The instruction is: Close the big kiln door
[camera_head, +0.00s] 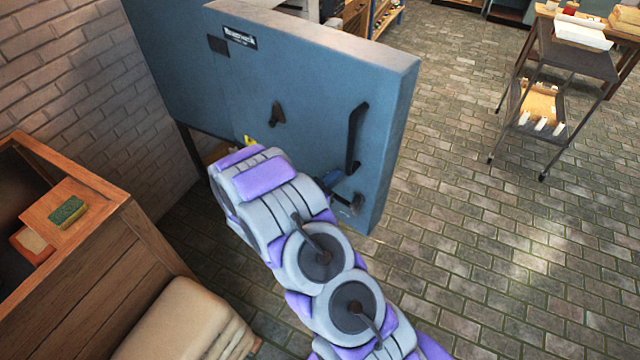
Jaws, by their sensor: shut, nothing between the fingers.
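The big kiln door (300,80) is a thick blue slab standing upright in the upper middle of the head view. Its top and right edges show, and it stands out into the room from blue kiln bodywork (160,50) at the left. A long dark handle (355,135) runs down its right part, with a smaller dark knob (277,115) to the left. My gripper (345,203) shows only in part, as dark pieces beside the door's lower right face, below the handle. It is shut and empty. My arm hides the door's lower middle; I cannot tell whether the gripper touches the door.
A wooden cabinet (90,290) with a green sponge (68,211) stands at the left, with beige sacks (180,320) beside it. A brick wall (80,90) is behind. A metal cart (575,60) stands at the upper right. The paved floor (500,240) right of the door is clear.

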